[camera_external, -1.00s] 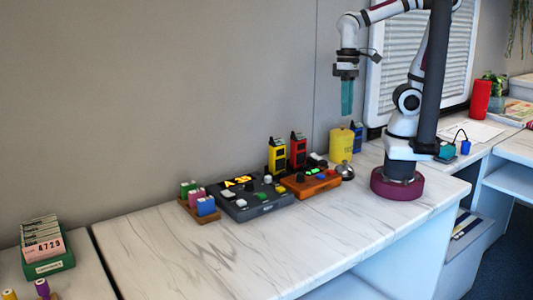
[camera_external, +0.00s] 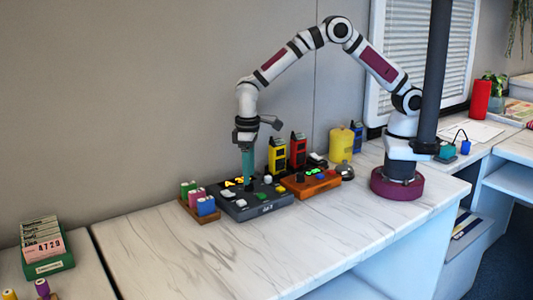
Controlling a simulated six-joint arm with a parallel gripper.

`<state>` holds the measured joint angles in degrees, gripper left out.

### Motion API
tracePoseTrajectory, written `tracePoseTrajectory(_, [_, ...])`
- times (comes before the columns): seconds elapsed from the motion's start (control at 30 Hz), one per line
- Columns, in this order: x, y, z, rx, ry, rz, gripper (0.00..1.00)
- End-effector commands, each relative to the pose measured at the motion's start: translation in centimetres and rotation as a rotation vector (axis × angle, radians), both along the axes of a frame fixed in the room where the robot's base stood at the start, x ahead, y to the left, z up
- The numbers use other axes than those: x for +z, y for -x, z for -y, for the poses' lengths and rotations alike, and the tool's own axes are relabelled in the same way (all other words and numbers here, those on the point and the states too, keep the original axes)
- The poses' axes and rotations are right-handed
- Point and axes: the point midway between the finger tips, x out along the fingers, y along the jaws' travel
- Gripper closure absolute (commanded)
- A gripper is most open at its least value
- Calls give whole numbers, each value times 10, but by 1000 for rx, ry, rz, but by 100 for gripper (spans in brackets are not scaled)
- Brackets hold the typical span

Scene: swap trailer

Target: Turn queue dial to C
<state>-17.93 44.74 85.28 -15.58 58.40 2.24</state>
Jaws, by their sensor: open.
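A dark grey control box (camera_external: 265,209) lies on the white marble counter, with a lit yellow display and several coloured buttons on its top. My gripper (camera_external: 248,180) points straight down with its teal fingers over the middle of this box, close to its top. It is open, and I see nothing held in it. The fingers cover part of the display and the top. The queue dial and its letters are too small or hidden to make out; I cannot tell whether the fingers touch it.
An orange box (camera_external: 313,187) adjoins on the right. A yellow device (camera_external: 277,156) and a red device (camera_external: 298,150) stand behind. A wooden tray (camera_external: 203,214) with coloured blocks is at left. A silver bell (camera_external: 345,171) and yellow canister (camera_external: 341,145) stand right. The front counter is clear.

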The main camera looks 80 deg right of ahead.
Motion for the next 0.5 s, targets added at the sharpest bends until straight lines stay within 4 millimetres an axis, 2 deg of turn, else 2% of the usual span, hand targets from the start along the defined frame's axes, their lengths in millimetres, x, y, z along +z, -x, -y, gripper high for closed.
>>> tracePoseTrajectory(0.1, [-18,1,0,1,1,-3,35])
tracePoseTrajectory(0.2, [-25,0,0,0,0,-1,35])
tracePoseTrajectory(0.5, [-28,0,0,0,0,0,35])
